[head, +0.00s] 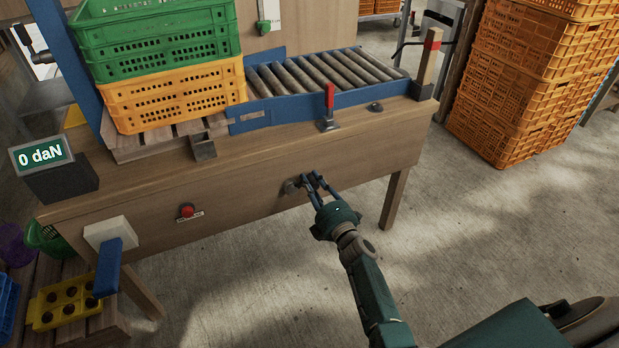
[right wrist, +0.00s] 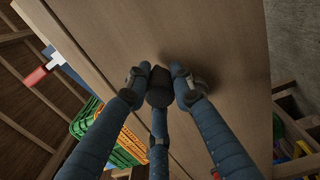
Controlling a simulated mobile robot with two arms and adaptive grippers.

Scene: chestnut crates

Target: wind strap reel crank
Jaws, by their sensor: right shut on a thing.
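A small grey-dark crank part (head: 291,187), which I take to be the strap reel crank, sits on the front face of the wooden bench. My right gripper (head: 312,180) is at it, its fingers pointing at the bench front and shut on it. In the right wrist view the fingers of the right gripper (right wrist: 160,78) close around a dark knob close to the wood. The fingers and the knob hide most of the crank and its reel. My left gripper is not in view.
Left of the crank is a red button (head: 187,210) on the bench (head: 245,190). A display (head: 41,153) reads 0 daN. A green crate (head: 160,35) stands on an orange crate (head: 180,97). Rollers (head: 320,72) and a red lever (head: 329,97) are above. The floor in front is clear.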

